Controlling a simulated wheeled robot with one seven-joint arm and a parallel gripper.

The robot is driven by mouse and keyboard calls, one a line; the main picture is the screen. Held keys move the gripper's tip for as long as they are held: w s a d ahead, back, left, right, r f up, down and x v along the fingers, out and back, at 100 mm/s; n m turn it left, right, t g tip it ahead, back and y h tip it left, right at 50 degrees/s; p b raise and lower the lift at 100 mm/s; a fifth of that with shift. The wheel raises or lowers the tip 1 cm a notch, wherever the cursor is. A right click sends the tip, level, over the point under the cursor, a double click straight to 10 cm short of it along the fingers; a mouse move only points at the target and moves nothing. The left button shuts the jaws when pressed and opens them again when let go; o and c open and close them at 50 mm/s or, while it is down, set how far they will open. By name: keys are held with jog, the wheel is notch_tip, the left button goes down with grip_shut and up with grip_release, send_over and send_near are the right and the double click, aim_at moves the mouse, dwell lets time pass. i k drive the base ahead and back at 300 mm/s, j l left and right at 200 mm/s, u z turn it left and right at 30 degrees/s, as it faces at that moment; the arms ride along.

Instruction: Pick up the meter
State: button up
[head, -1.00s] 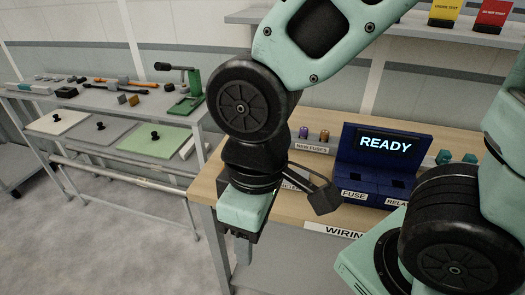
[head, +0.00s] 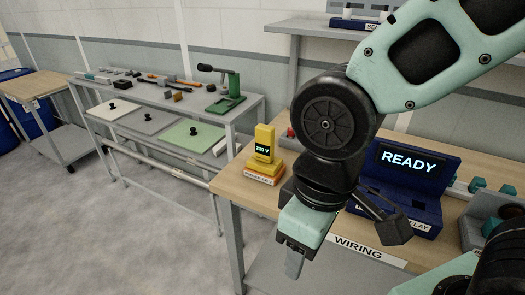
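The meter (head: 264,143) is a yellow upright device with a dark screen reading "230 V". It stands on an orange and yellow base (head: 262,175) with a label, at the left end of the wooden workbench (head: 239,187). My gripper (head: 294,262) hangs in front of the bench's front edge, below and to the right of the meter in the picture, apart from it. Its fingers point down and are small and seen from the side, so I cannot tell whether they are open.
A blue tester (head: 412,172) reading "READY" stands on the bench to the right. A grey tool table (head: 235,107) with tools and a green press (head: 228,92) is behind left. A cart (head: 43,85) stands far left. The floor at left is clear.

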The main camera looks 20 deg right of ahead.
aim_at(265, 136)
jog(key=i+j+u, duration=0.2)
jog(key=u, duration=0.2)
jog(key=i+u, duration=0.35)
jog(key=i+j, duration=0.05)
